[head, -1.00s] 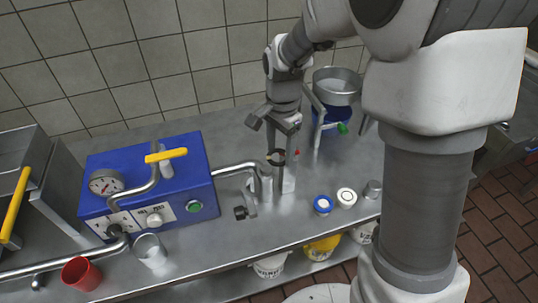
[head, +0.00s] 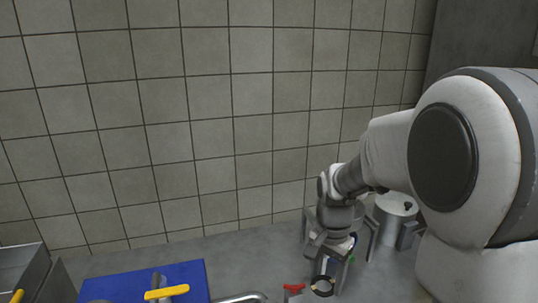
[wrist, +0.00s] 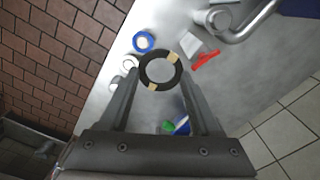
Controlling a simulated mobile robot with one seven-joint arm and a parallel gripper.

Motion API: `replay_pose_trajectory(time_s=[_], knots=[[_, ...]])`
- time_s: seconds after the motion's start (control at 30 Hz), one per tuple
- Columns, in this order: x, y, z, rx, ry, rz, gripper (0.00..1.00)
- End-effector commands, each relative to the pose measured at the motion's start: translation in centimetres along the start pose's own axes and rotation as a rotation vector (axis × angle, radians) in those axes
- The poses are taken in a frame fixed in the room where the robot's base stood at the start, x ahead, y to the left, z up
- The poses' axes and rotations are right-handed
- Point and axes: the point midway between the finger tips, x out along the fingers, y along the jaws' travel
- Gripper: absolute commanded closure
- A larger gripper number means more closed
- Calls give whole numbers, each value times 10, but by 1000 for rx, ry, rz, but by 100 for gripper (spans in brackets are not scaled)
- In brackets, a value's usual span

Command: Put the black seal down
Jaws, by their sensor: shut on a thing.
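In the wrist view, bare counter shows through the ring. I cannot tell how high the seal is above the counter.
In the wrist view, a blue-rimmed white ring (wrist: 143,41) and a white ring (wrist: 130,63) lie left of the seal. A red-handled part (wrist: 205,60) and a bent pipe (wrist: 240,33) are right. The blue machine (head: 140,281) stands left in the head view.

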Motion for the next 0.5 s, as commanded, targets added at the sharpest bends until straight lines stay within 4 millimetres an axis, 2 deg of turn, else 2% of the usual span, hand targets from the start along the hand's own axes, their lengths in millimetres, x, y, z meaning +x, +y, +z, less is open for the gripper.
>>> replay_pose_trajectory(time_s=[0.5], knots=[[53, -10, -17, -578, -4, 4, 95]])
